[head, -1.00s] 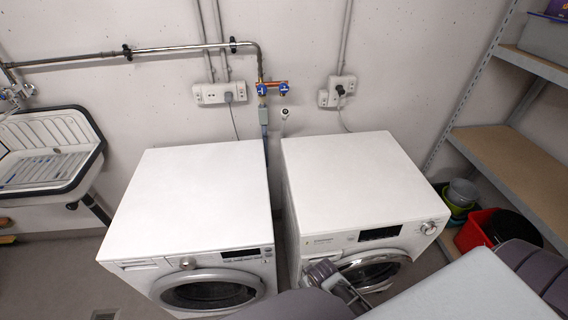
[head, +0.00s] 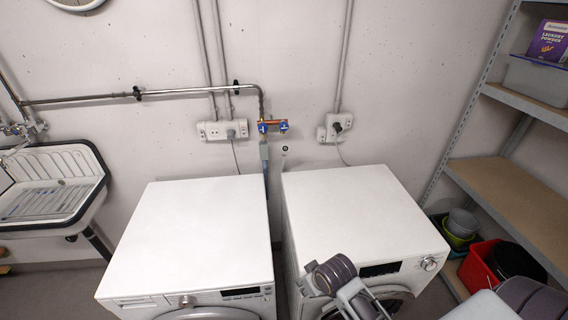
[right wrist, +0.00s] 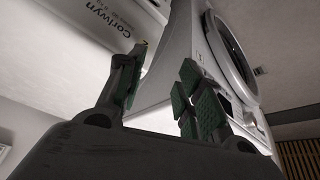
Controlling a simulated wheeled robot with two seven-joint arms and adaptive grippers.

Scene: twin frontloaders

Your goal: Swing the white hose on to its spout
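A copper pipe (head: 274,122) on the back wall carries two blue-handled valves, one at each end. A grey hose fitting (head: 264,151) hangs below the left valve (head: 263,128). The white hose's end (head: 285,149) with its dark ring appears below the right valve (head: 283,127), apart from it; the hose's lower run is hidden behind the right machine. My right gripper (right wrist: 164,62) has its green-padded fingers apart and nothing between them. In the head view its arm is low, in front of the right machine, far from the hose. My left gripper is not in view.
Two white front-loading machines, left (head: 190,235) and right (head: 350,210), stand side by side with bare tops and a narrow gap. A metal shelf (head: 510,165) bounds the right side, with a red bucket (head: 478,268) below. A sink (head: 50,185) is at left.

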